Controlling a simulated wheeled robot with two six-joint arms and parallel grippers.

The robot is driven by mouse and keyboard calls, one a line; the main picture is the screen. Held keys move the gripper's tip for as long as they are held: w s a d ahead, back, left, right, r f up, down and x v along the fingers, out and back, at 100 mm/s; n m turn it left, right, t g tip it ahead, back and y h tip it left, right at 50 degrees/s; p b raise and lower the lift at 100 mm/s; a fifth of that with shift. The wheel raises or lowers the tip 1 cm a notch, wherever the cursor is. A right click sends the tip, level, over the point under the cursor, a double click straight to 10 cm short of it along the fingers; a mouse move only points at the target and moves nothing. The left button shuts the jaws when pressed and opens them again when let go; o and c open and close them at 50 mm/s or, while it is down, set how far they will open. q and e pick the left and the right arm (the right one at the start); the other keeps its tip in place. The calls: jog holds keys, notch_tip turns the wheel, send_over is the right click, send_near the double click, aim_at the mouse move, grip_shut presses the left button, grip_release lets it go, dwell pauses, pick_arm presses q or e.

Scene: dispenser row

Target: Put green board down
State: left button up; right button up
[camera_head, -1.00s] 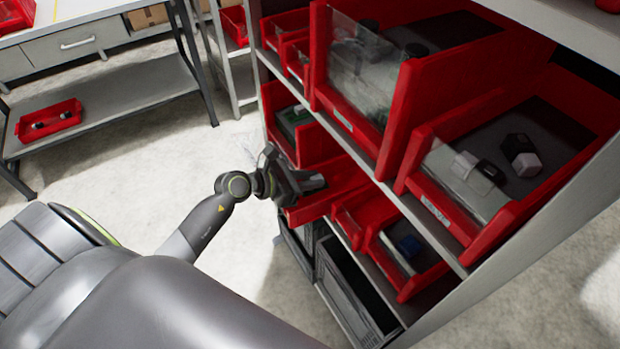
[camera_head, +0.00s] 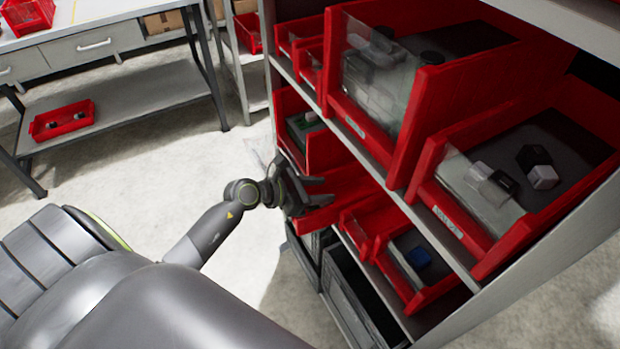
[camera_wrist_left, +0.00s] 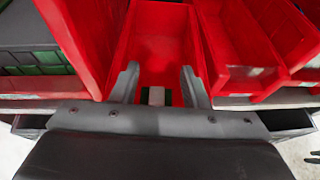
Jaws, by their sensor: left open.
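My left gripper (camera_head: 322,190) is at the front of a red bin on the lower shelf level. It is open, its two fingers apart, and it shows in the left wrist view (camera_wrist_left: 160,85) over that bin (camera_wrist_left: 158,40). A small pale patch shows between the fingers; I cannot tell what it is. Something green, possibly a green board (camera_head: 307,118), lies in the red bin just behind the gripper. Green parts (camera_wrist_left: 45,58) also show in the bin at the left of the wrist view. I see no board held in the fingers. My right gripper is not in view.
Red bins with clear fronts (camera_head: 375,85) fill the rack close to the gripper. A bin with a blue item (camera_head: 419,257) is to the right. Dark crates (camera_head: 355,300) stand below. Open floor (camera_head: 150,175) lies left, before a workbench (camera_head: 95,40).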

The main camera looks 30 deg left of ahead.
pick_arm(q)
jog(key=shift+r, duration=0.45)
jog(key=shift+r+p, duration=0.45)
jog(key=shift+p, duration=0.2)
jog(key=b+v, duration=0.1)
jog(key=v, duration=1)
jog(key=shift+s+a+b, duration=0.25)
jog(key=shift+s+b, duration=0.1)
jog(key=shift+s, duration=0.05)
